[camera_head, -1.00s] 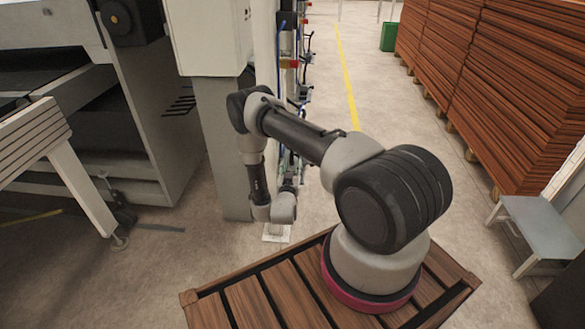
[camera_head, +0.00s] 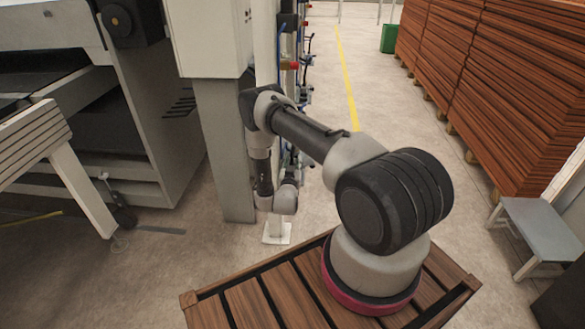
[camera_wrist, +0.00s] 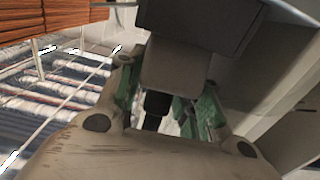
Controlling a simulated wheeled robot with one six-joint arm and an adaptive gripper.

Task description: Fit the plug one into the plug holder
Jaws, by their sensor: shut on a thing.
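In the wrist view my gripper (camera_wrist: 166,92) has its two green-padded fingers on either side of a grey block with a short black stub, which I take to be plug one (camera_wrist: 175,68). The fingers are shut on it. A dark box-shaped part (camera_wrist: 200,22) lies beyond the grey block at the top; I cannot tell whether they touch or whether it is the plug holder. In the head view my wrist joints hang beside the tall machine column, and the gripper and plug are hidden behind them. I cannot make out the plug holder for certain in the head view.
A grey column (camera_head: 222,150) and a white cabinet (camera_head: 205,40) stand close left of my arm. A post with hoses and red fittings (camera_head: 290,66) rises behind it. Stacked brown boards (camera_head: 500,90) and a grey step stool (camera_head: 535,225) are at right. The floor between is clear.

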